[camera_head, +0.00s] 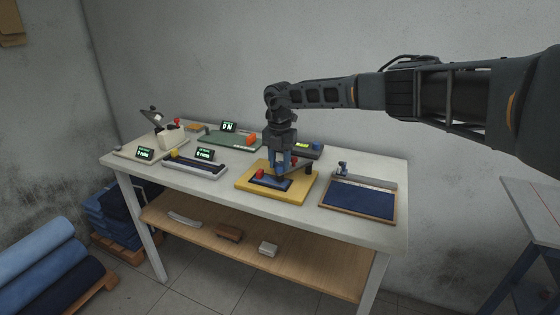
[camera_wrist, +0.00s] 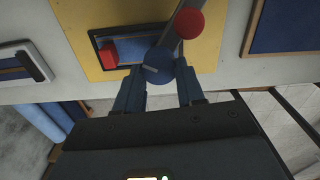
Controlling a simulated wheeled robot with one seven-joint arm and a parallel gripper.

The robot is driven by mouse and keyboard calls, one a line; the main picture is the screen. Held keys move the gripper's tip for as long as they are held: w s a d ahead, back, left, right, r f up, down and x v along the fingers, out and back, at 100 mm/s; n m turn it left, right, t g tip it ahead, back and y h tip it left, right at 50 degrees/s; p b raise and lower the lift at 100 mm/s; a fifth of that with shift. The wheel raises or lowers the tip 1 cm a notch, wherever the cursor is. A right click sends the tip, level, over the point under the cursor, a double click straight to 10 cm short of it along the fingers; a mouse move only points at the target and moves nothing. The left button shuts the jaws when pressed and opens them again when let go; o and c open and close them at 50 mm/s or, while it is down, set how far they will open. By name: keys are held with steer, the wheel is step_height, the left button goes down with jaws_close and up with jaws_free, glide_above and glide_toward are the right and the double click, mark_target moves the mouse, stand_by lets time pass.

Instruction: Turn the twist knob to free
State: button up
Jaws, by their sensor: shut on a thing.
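The twist knob (camera_wrist: 158,66) is a round blue knob with a pale line across its top, seen in the wrist view. It sits on a yellow board (camera_head: 244,184) on the bench, at one end of a dark frame (camera_wrist: 99,40) with a blue inside. My gripper (camera_wrist: 159,70) comes down over the board, its two blue fingers on either side of the knob, shut on it. In the head view my gripper (camera_head: 280,163) largely hides the knob.
A grey lever with a red ball end (camera_wrist: 189,23) rises close to the knob. A blue mat tray (camera_head: 358,201) lies to the right, and a black slide fixture (camera_head: 196,167) to the left.

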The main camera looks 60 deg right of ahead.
mark_target(278, 164)
steer(key=m, duration=0.5)
steer(key=shift+w+m, duration=0.15)
steer(key=shift+m, duration=0.15)
steer(key=m, duration=0.5)
steer(key=shift+w+d, duration=0.1)
steer(key=shift+m, duration=0.4)
steer(key=o, duration=1)
steer(key=shift+o, duration=0.2)
step_height(278, 164, up, 8)
steer(key=shift+f+b, duration=0.1)
steer(key=shift+b, duration=0.65)
